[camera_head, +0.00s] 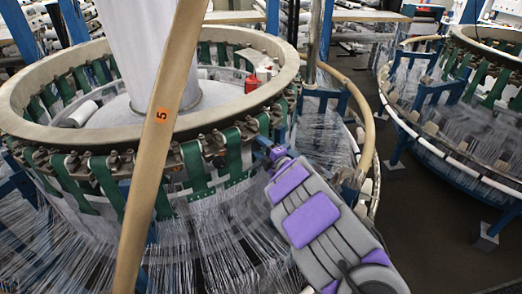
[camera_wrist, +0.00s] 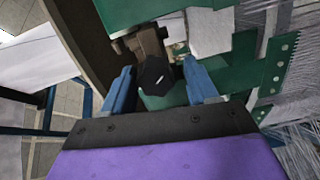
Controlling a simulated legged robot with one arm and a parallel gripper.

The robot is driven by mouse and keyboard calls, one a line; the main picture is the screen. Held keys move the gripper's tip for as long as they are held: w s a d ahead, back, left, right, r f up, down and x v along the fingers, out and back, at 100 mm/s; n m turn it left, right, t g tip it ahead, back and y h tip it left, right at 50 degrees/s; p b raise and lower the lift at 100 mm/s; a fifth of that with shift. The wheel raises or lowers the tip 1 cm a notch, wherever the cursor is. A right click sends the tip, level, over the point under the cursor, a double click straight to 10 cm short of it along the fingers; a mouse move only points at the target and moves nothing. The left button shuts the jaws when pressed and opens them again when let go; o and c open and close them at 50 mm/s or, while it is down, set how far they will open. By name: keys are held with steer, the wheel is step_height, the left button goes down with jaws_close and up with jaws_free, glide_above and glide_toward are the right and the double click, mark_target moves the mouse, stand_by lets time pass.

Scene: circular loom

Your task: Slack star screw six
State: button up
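A dark star screw (camera_wrist: 155,76) shows in the wrist view, with a brown metal clamp (camera_wrist: 140,45) behind it. My gripper (camera_wrist: 159,67) is open. Its two blue fingers stand on the left and right of the screw, with visible gaps, so it does not grip it. In the head view my gripper (camera_head: 270,150) is at the outer rim of the large round loom, right of its middle. The screw it faces cannot be made out there. Several similar screws and clamps line the rim further left.
The loom's pale ring (camera_head: 60,131) carries green straps (camera_head: 192,166), with white threads below. A tan post marked 5 (camera_head: 160,130) stands in front on the left. A curved tan rail (camera_head: 362,110) is right of my arm. Dark floor (camera_head: 425,215) lies clear further right, before a second loom.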

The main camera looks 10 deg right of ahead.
steer(key=shift+o, duration=0.3)
steer(key=shift+r, duration=0.15)
steer(key=v, duration=0.7)
